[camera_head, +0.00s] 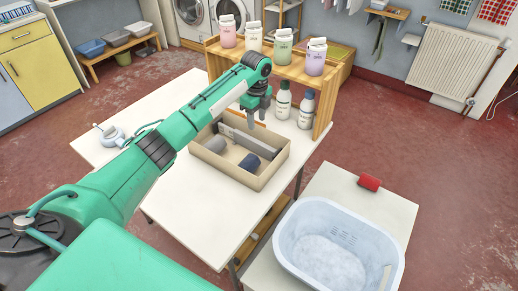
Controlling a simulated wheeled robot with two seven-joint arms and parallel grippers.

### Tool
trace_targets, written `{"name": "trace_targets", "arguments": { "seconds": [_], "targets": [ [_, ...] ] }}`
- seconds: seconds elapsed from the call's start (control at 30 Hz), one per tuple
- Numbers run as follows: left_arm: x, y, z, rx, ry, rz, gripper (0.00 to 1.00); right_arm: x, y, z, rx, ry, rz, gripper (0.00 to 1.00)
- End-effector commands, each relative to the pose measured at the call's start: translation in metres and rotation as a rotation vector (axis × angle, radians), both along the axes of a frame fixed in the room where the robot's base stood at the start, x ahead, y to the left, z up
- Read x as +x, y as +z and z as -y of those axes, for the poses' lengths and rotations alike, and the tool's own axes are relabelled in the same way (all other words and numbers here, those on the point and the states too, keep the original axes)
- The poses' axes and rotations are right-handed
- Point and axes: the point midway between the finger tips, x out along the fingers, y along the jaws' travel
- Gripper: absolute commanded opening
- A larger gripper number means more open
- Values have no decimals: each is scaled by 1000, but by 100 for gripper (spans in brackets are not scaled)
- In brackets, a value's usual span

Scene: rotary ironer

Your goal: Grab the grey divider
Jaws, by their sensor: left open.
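The grey divider (262,149) is a long thin upright panel inside a beige open box (262,183) on the white table. It runs lengthwise through the box. My left gripper (257,117) is above the back part of the box, pointing down with its jaws apart and nothing visible between them. It is above or slightly behind the divider; I cannot tell the exact gap. My right gripper is out of view.
The box also holds a grey roll (216,144) and a dark blue roll (250,162). A wooden shelf (323,112) with several bottles stands right behind. A white basket (338,246) and red roll (370,182) are at right. The front tabletop is clear.

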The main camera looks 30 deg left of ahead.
Motion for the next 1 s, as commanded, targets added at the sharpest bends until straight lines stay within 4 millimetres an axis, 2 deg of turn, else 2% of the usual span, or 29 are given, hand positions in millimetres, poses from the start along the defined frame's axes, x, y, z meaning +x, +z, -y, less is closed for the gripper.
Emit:
{"name": "trace_targets", "arguments": {
  "seconds": [0.3,0.57,0.8,1.0],
  "targets": [
    [-1,-60,1,0,0,-4,44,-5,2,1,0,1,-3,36],
    [-2,-80,2,0,0,-3,44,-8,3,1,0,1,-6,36],
    [-6,-115,6,1,1,-5,44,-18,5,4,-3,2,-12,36],
    [-6,-127,6,1,0,-2,44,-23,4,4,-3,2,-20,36]
  ]
}}
